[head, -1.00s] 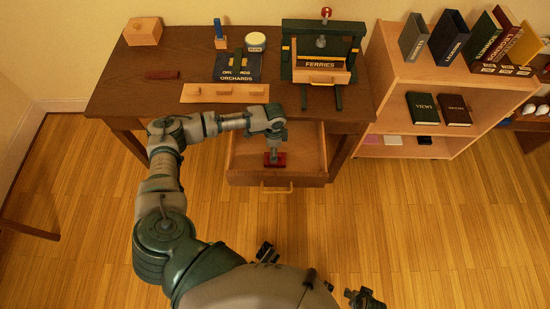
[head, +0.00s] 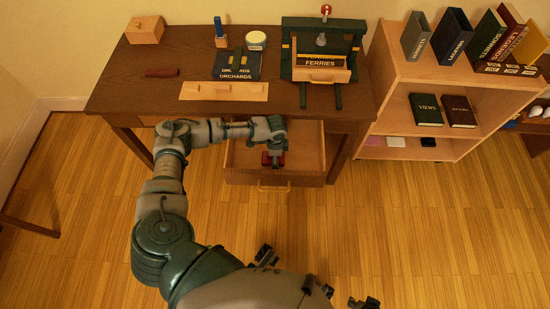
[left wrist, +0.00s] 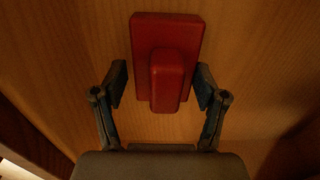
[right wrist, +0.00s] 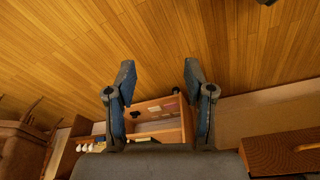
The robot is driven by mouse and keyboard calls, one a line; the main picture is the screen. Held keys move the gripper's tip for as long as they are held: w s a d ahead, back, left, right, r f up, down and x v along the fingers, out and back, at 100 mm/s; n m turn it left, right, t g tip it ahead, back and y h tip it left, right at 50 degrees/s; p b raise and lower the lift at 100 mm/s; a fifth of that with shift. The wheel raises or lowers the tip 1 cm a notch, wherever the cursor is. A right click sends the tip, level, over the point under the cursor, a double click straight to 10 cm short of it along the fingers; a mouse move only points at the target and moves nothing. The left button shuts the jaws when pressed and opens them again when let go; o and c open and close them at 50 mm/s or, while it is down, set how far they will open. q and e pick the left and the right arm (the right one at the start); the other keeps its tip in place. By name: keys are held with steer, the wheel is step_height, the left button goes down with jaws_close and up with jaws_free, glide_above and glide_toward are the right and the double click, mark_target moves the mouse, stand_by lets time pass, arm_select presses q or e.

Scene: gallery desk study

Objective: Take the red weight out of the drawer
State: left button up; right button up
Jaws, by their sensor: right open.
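The red weight (left wrist: 165,50) lies on the wooden floor of the open drawer (head: 308,150); it is a red block with a raised grip, seen from above in the left wrist view. In the head view only red edges of the weight (head: 281,160) show, as my left gripper (head: 273,153) covers most of it. In the left wrist view my left gripper (left wrist: 161,82) is open, with a finger on each side of the grip's near end and gaps visible. My right gripper (right wrist: 158,80) is open and empty, away from the drawer.
A bookshelf (head: 400,72) stands at right. The floor in front is clear.

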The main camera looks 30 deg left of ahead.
arm_select(q)
steer(key=shift+a, duration=0.1)
steer(key=c, duration=0.8)
steer(key=shift+a+f, duration=0.1)
steer(key=shift+a, duration=0.15)
jaws_close()
steer(key=shift+s+a+f, duration=0.15)
steer(key=shift+a, duration=0.3)
